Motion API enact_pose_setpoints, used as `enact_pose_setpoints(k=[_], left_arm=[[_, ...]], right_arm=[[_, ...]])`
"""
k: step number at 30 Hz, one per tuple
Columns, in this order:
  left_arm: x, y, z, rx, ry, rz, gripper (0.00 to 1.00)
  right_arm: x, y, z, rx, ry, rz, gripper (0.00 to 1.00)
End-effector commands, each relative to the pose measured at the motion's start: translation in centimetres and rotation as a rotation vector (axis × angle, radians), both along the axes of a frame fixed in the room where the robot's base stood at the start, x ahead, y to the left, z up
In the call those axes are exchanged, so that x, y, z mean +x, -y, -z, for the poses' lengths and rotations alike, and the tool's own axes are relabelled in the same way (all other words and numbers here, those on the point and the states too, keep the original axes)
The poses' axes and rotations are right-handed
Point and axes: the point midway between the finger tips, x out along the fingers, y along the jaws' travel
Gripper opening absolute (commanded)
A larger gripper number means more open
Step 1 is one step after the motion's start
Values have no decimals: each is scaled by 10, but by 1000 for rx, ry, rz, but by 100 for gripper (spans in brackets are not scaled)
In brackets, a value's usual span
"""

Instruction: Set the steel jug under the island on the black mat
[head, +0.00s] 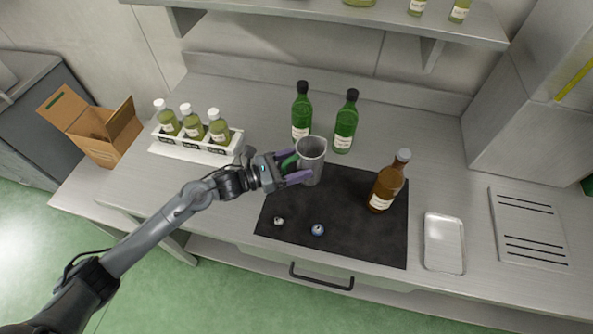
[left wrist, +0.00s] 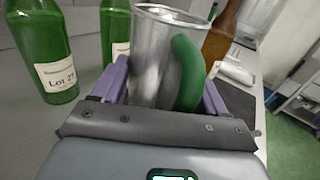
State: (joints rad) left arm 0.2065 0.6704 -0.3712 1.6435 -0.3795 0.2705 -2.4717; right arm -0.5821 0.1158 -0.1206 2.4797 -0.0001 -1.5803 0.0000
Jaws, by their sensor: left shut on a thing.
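The steel jug (head: 312,160) is a grey metal cup with a green handle, at the back left corner of the black mat (head: 350,223). My left gripper (head: 300,166) is shut on the jug, its purple fingers at either side of the handle. In the left wrist view the jug (left wrist: 154,55) is upright between the fingers, with the green handle towards the palm. Whether its base touches the mat is hidden. My right gripper is in neither view.
A brown bottle (head: 388,182) stands on the mat's right part; two small knobs (head: 279,221) (head: 318,230) lie at its front. Two green bottles (head: 345,122) (head: 302,112) stand close behind the jug. A white rack of bottles (head: 190,148) is left, a tray (head: 444,243) right. The mat's middle is bare.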

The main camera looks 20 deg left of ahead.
Motion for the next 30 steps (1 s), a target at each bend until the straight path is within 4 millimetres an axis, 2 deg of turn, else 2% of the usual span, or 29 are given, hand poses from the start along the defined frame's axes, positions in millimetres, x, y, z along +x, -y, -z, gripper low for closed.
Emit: enact_pose_setpoints(k=[12, 27, 28, 30], left_arm=[[0, -1, 38, -1, 1, 0, 36], [0, -1, 45, 0, 3, 0, 36], [0, -1, 44, 1, 1, 0, 78], [0, -1, 43, 1, 1, 0, 88]], right_arm=[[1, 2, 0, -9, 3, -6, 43], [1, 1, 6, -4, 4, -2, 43], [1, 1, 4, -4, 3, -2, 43], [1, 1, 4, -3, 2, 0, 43]])
